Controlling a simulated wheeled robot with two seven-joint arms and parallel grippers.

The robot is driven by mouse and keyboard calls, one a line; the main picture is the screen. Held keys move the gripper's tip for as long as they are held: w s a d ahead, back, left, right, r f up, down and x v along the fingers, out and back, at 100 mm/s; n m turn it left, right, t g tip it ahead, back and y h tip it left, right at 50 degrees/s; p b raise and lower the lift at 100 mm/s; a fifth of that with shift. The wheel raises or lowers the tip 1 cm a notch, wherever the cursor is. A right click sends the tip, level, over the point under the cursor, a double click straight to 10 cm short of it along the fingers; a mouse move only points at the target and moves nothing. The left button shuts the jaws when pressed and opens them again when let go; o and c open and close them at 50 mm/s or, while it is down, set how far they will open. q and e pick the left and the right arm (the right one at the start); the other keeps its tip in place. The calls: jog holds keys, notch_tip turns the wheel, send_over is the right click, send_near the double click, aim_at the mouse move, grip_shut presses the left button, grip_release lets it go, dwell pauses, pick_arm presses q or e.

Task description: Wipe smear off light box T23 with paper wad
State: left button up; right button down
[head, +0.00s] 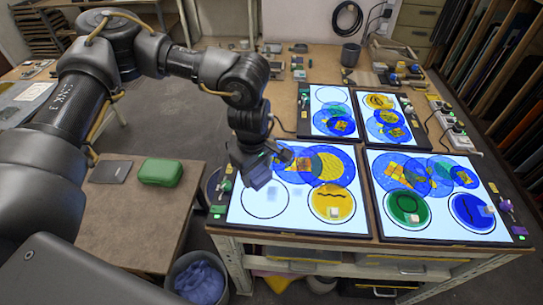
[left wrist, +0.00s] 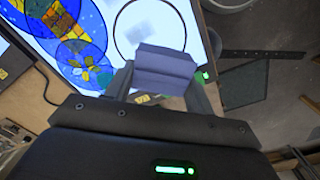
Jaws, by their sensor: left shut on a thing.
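My left gripper (head: 257,165) is shut on a blue-grey paper wad (head: 260,179), above the left edge of the front left light box (head: 290,225). The wad (left wrist: 165,68) shows between the fingers in the left wrist view. A faint grey smear (left wrist: 172,22) lies inside an empty black circle on the lit panel, just beyond the wad in that view. It is partly visible below the gripper in the head view. I cannot tell whether the wad touches the panel. I cannot read the T23 label. My right gripper is not in view.
Three other lit boxes stand on the bench: front right (head: 435,222), back left and back right. Blue and yellow painted glass discs lie on them. A side table (head: 125,205) holds a green case (head: 160,172). A bin (head: 198,275) stands on the floor.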

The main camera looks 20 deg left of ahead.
pick_arm(q)
jog(key=w+d+f+n+p, duration=0.2)
jog(key=w+n, duration=0.5)
jog(key=n, duration=1)
jog(key=shift+d+f+p, duration=0.15)
jog(key=shift+f+p, duration=0.5)
jog(key=shift+f, duration=0.1)
jog(key=shift+w, duration=0.1)
